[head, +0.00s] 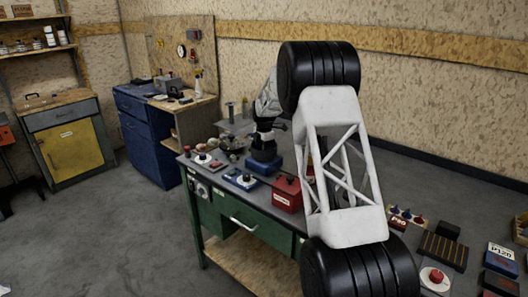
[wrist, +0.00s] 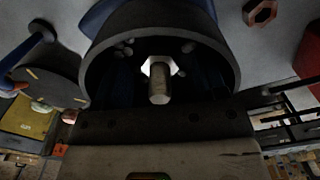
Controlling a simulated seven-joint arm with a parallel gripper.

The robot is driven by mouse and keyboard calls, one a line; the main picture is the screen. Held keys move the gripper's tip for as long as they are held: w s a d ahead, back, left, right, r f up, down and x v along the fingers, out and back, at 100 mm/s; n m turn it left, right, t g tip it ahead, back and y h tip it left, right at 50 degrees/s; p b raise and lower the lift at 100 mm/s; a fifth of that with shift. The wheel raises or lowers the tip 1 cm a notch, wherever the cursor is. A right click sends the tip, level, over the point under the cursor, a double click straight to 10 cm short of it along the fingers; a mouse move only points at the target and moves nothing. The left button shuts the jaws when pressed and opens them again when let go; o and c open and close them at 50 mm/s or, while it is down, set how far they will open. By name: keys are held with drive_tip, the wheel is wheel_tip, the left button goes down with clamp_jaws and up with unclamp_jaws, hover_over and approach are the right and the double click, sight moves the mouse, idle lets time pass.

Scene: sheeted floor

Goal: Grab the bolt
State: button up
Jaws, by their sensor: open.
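The bolt (wrist: 159,84) is in the upper middle of the wrist view. It is silver, with a bright hexagonal head and a shank pointing towards the lower edge of the picture. It shows against a dark, round-rimmed shape (wrist: 228,72) with a blue inside. Small dark lumps show around it. I cannot make out the bolt for sure in the head view. My gripper (head: 265,141) is the dark end beyond my white arm link, over the green workbench (head: 238,201), close to a blue object (head: 262,164). It is open; its fingertips are not clear.
A red box (head: 287,194) stands on the bench right of the blue object, partly behind my arm. Small parts and dishes lie to the left. A reddish hex nut (wrist: 260,12) shows in the wrist view. A dark slotted tray (head: 443,249) lies at the right.

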drive_tip(key=c, duration=1.1)
drive_tip(key=shift+o, duration=0.2)
drive_tip(key=shift+r, duration=0.2)
drive_tip(key=shift+r, duration=4.85)
